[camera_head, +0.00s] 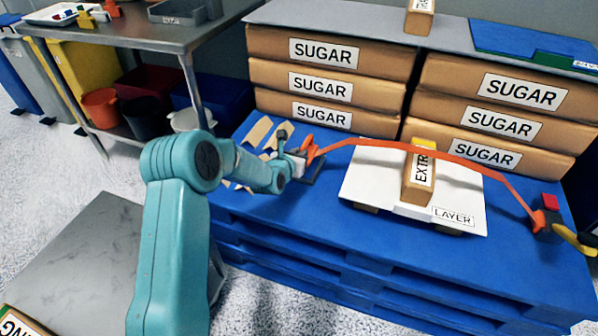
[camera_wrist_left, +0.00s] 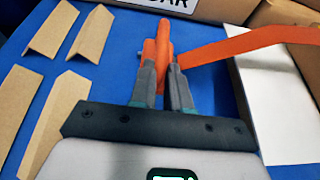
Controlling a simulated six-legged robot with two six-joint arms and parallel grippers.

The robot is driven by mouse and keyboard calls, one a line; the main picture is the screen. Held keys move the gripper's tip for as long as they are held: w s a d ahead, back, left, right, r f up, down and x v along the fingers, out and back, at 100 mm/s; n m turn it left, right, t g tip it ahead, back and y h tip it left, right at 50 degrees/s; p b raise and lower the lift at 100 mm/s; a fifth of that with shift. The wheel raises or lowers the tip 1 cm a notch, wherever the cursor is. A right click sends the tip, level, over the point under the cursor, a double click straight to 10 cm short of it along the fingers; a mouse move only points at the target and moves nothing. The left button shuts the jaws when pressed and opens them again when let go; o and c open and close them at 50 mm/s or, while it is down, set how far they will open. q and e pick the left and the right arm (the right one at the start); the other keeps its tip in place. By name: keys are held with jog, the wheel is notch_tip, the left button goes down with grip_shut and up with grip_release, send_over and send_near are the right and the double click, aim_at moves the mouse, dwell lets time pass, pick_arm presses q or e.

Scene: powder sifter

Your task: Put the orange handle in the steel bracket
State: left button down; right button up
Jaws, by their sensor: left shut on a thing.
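A long thin orange strip (camera_head: 415,147) arches across the blue pallet. An orange piece, probably the orange handle (camera_head: 309,148), is at its left end; it also shows in the left wrist view (camera_wrist_left: 164,45). My left gripper (camera_head: 303,158) is shut on this orange piece, low over the pallet's left part. In the left wrist view my gripper's two grey fingers (camera_wrist_left: 165,85) pinch its lower part, and its top stands above them. I cannot make out a steel bracket in either view. My right gripper is not visible.
A white sheet marked LAYER (camera_head: 370,185) carries an EXTRA box (camera_head: 411,178) beneath the strip. Tan angle pieces (camera_head: 258,132) lie left of my gripper. Sugar sacks (camera_head: 330,87) are stacked behind. A dark block with red and yellow parts (camera_head: 548,225) is at the strip's right end.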

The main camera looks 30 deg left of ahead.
pick_arm(q)
notch_tip(320, 180, down, 5)
jog(key=shift+f+b, duration=0.15)
jog(key=shift+b, duration=0.55)
jog(key=c, duration=1.1)
grip_release()
